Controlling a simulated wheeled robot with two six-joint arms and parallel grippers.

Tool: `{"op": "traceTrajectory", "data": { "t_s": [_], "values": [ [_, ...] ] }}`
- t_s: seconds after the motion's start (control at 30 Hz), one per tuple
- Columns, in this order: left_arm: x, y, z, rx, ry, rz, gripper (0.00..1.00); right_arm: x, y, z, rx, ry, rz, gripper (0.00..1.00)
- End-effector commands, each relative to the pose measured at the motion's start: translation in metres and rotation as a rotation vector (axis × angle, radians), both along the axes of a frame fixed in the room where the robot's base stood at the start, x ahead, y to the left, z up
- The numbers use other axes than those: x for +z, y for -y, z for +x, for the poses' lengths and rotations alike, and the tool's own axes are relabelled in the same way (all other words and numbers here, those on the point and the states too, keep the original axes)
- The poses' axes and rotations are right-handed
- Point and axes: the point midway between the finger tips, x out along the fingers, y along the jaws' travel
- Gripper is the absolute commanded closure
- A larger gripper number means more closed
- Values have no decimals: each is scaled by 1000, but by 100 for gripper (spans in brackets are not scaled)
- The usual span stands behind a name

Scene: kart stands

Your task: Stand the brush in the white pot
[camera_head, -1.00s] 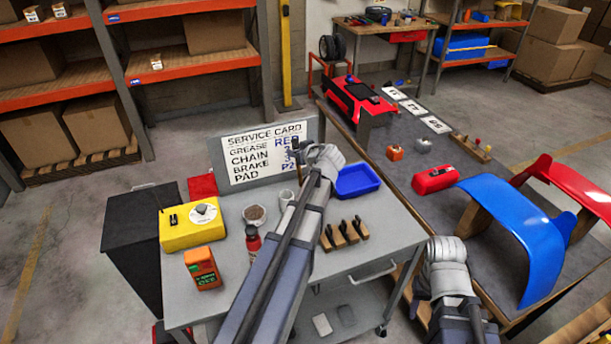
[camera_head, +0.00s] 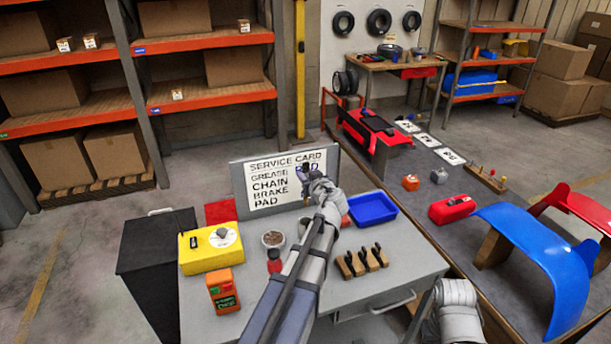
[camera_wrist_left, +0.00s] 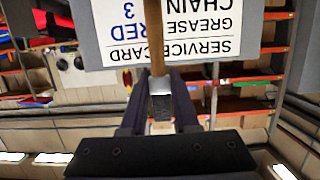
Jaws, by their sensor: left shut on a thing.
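My left gripper (camera_head: 305,172) is in front of the right part of the service card, above the grey cart. In the left wrist view, the gripper (camera_wrist_left: 160,85) is shut on the brush (camera_wrist_left: 157,55). The brown handle points away past the fingertips; the metal ferrule and dark bristles lie between the fingers. In the head view the brush is hard to make out. A whitish pot (camera_head: 303,223) stands on the cart, partly hidden by my left arm. My right arm shows at the bottom, but its gripper is out of view.
On the cart (camera_head: 400,262) are a pot of brown grains (camera_head: 272,239), yellow box (camera_head: 211,248), orange box (camera_head: 223,290), red bottle (camera_head: 274,262), blue tray (camera_head: 372,209) and wooden rack (camera_head: 361,262). The service card (camera_head: 268,180) stands at the back.

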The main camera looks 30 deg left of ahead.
Motion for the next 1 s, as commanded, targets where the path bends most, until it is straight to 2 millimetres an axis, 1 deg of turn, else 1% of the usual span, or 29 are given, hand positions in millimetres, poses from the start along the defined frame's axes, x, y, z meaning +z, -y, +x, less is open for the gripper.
{"op": "traceTrajectory", "data": {
  "t_s": [0.03, 0.1, 1.0],
  "values": [
    [-7, 0, 0, 0, 0, 0, 100, -7, 0, 0, 0, 0, 0, 50],
    [-13, 0, 0, 0, 0, 0, 100, -13, 0, 0, 0, 0, 0, 50],
    [-81, 0, 0, 0, 0, 0, 100, -81, 0, 0, 0, 0, 0, 50]
  ]
}}
